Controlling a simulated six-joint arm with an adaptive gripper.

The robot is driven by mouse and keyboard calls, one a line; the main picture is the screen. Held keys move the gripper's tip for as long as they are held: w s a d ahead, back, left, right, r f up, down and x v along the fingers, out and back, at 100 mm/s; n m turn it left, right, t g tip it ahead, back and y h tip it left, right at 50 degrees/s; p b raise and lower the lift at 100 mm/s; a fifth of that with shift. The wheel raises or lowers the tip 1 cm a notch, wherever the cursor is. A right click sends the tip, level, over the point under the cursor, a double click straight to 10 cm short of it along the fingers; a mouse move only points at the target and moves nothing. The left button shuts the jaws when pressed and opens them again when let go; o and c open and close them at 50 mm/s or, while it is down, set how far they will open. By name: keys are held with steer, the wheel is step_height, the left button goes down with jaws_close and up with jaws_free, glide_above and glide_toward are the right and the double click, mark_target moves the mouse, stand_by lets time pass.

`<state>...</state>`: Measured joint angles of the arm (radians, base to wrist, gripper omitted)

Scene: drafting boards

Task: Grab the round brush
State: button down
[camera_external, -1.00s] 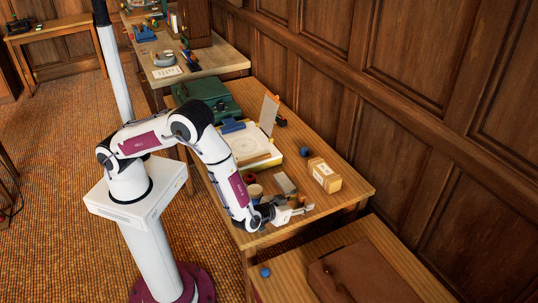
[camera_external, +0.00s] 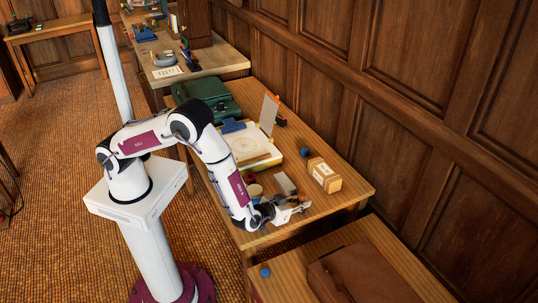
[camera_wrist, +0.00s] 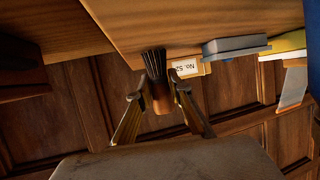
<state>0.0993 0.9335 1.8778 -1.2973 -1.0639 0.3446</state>
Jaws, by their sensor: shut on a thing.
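The round brush has dark bristles (camera_wrist: 154,64) and a brown wooden handle (camera_wrist: 162,98). In the wrist view it stands between the two fingers of my gripper (camera_wrist: 162,97), which is shut on its handle. The bristles point up in that picture, toward the table. In the external view my gripper (camera_external: 298,208) is low over the near end of the wooden table. The brush is too small there to make out clearly. In the wrist view I cannot tell whether the bristles touch the table.
A cardboard box (camera_external: 324,175), a blue ball (camera_external: 305,152), a grey block (camera_external: 285,184) and a tan round item (camera_external: 256,191) are close by on the table (camera_external: 350,192). A drawing board and green case (camera_external: 222,92) stand farther back. A panelled wall (camera_external: 430,130) borders the right.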

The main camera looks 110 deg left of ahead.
steer(key=shift+r, duration=4.9)
steer(key=shift+d, duration=0.1)
